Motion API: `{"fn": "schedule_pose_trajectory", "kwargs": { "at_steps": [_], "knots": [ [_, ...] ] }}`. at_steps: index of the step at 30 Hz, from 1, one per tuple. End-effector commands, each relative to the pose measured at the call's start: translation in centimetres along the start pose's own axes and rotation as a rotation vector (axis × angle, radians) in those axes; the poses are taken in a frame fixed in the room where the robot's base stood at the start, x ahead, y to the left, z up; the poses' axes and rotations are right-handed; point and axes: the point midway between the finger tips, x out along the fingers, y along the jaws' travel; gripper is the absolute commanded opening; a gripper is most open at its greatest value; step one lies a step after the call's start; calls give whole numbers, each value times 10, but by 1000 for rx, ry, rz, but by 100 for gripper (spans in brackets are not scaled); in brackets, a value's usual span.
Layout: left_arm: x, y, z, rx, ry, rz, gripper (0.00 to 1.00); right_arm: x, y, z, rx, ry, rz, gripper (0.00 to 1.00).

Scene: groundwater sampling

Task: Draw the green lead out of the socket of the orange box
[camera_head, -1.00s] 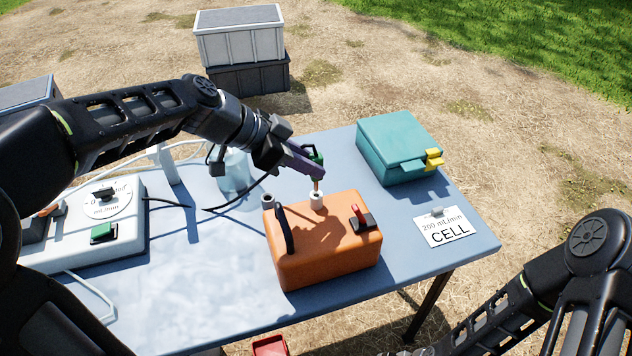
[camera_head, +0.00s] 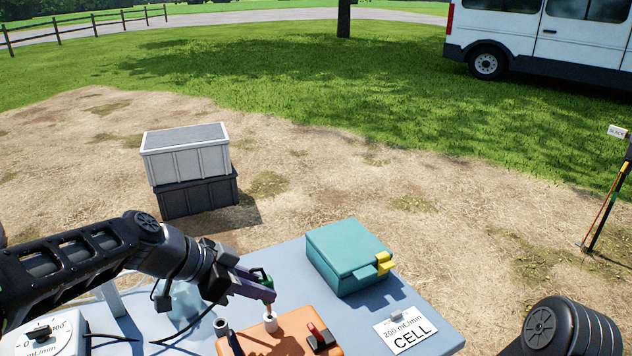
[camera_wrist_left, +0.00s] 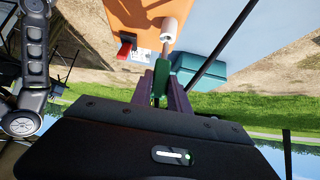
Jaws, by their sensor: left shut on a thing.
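The orange box (camera_head: 292,339) stands on the table at the bottom of the head view, its lower part cut off. A pale round socket (camera_head: 270,323) rises from its top. My left gripper (camera_head: 266,287) is shut on the green lead's plug (camera_head: 261,276), above the socket. A copper-coloured pin points down from the plug to the socket mouth; I cannot tell whether its tip is still inside. The wrist view shows the green plug (camera_wrist_left: 160,86) between the purple fingers, with the socket (camera_wrist_left: 169,30) beyond. My right gripper is out of view; only part of that arm shows.
A teal box (camera_head: 345,255) with a yellow latch stands behind right. The CELL card (camera_head: 405,332) lies to its front. A white meter unit (camera_head: 55,335) is at the left. A dark handle (camera_head: 233,341) and a red switch (camera_head: 319,336) are on the orange box.

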Motion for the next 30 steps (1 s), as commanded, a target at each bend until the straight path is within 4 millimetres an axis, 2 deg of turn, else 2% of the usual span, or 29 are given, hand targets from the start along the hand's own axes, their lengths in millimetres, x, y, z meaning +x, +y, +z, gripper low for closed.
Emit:
{"fn": "schedule_pose_trajectory", "kwargs": {
  "at_steps": [3, 8, 22, 30],
  "knots": [
    [12, 0, 13, -1, -1, 1, 0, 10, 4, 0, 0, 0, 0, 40],
    [17, 0, 17, -1, 1, 0, 0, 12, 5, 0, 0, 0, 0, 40],
    [17, 0, 15, -1, 0, -1, 0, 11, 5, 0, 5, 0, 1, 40],
    [22, 2, 1, -8, -3, -8, 0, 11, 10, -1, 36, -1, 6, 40]
  ]
}}
